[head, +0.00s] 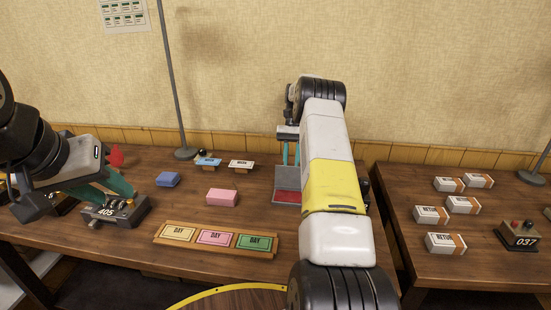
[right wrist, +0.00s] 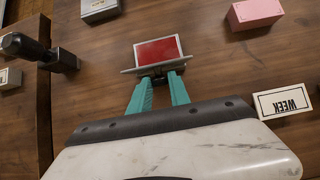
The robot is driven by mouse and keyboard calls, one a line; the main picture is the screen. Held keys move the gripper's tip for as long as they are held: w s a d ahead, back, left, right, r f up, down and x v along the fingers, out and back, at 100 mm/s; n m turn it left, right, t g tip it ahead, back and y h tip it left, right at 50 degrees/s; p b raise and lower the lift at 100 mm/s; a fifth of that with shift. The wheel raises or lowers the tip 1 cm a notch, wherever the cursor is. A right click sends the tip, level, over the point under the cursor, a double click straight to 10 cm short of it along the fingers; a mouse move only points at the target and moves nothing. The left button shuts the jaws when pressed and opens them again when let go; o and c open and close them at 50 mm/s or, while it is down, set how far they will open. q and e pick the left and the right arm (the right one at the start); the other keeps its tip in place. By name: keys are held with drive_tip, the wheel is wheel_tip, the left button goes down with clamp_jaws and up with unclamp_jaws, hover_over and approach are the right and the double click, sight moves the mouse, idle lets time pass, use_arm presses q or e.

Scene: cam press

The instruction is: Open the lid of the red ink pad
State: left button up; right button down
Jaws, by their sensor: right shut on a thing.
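The red ink pad (head: 286,197) lies on the wooden table, partly behind my right arm. Its red surface (right wrist: 158,51) is exposed in the right wrist view. Its grey lid (head: 279,178) is raised at the back edge and looks nearly edge-on in the right wrist view (right wrist: 130,71). My right gripper (right wrist: 160,82) is shut on the lid, its teal fingers meeting the lid's edge. In the head view the right gripper (head: 291,152) is behind the pad. My left gripper (head: 106,194) is at the left by the counter marked 405; its finger gap is not clear.
The counter marked 405 (head: 115,212) stands at the left. A pink block (head: 222,197), a blue block (head: 168,180) and a WEEK block (head: 241,164) lie left of the pad. A tray of DAY blocks (head: 165,228) is in front. Another table (head: 475,268) with RETURN blocks is right.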

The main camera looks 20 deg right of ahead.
drive_tip(key=shift+w+d+f+g, duration=0.1)
drive_tip(key=shift+w+g, duration=0.05)
drive_tip(key=shift+g, duration=0.15)
idle(0.4)
drive_tip(key=c, duration=1.2)
unclamp_jaws()
drive_tip(key=shift+c, duration=0.2)
drive_tip(key=shift+r, duration=0.45)
drive_tip(key=r, duration=0.2)
drive_tip(key=shift+s+a+r, duration=0.25)
drive_tip(key=shift+s+r, duration=0.15)
drive_tip(key=s+a, duration=0.3)
drive_tip(key=s, duration=0.3)
drive_tip(key=s+a+r, duration=0.1)
drive_tip(key=s+a, duration=0.2)
drive_tip(key=s, duration=0.4)
drive_tip(key=shift+s+a, duration=0.3)
drive_tip(key=shift+r, duration=0.1)
